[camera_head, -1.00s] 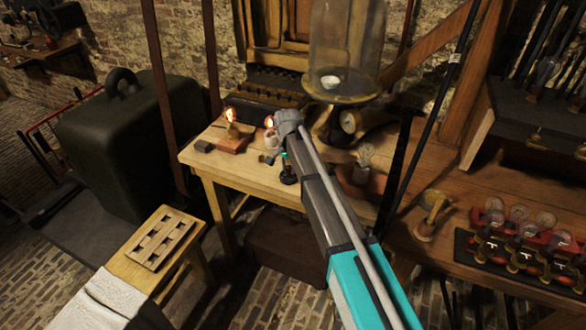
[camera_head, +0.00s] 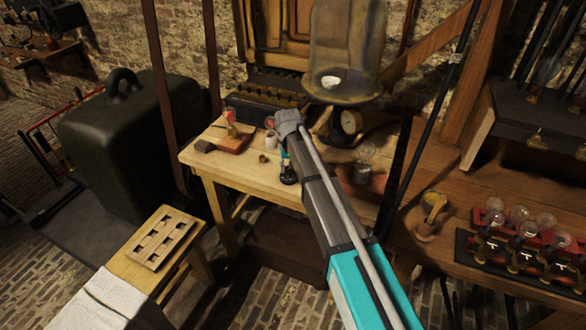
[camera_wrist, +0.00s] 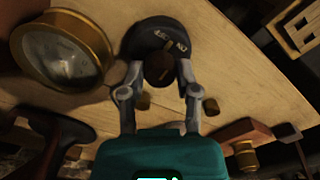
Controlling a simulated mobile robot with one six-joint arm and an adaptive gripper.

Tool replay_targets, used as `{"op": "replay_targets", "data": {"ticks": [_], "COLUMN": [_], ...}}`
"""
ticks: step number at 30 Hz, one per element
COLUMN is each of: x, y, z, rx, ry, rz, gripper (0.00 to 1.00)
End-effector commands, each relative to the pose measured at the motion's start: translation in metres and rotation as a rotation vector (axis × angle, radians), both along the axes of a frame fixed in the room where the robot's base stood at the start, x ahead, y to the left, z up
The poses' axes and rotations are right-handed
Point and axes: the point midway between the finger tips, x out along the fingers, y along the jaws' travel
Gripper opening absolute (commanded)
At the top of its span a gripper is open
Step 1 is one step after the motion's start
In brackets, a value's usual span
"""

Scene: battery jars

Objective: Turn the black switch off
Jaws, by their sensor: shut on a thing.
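The black switch (camera_wrist: 158,34) sits on the pale wooden table in the wrist view. It has a round dark base with small white lettering, and a dark knob (camera_wrist: 160,69) stands out from it. A pale mark shows on the knob's rim near the lettering. My gripper (camera_wrist: 162,74) is shut on the knob, with one grey finger on each side. In the head view the switch and my gripper (camera_head: 288,173) are small and dark behind my arm, so the contact cannot be made out there.
A round brass gauge (camera_wrist: 64,50) stands close to the left of the switch in the wrist view. A wooden block with a brass fitting (camera_wrist: 243,146) is at lower right. Jars (camera_head: 520,232) line the right bench.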

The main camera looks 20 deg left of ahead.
Motion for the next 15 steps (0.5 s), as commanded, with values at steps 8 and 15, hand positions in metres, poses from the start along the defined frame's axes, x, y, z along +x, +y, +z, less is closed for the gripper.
{"op": "replay_targets", "data": {"ticks": [8,15], "x": [-0.0032,-0.0032], "y": [-0.0015,-0.0014], "z": [-0.0004,-0.0004], "rx": [-0.001,-0.001], "ry": [0.008,0.008], "rz": [0.262,0.480], "gripper": [0.00,0.00]}}
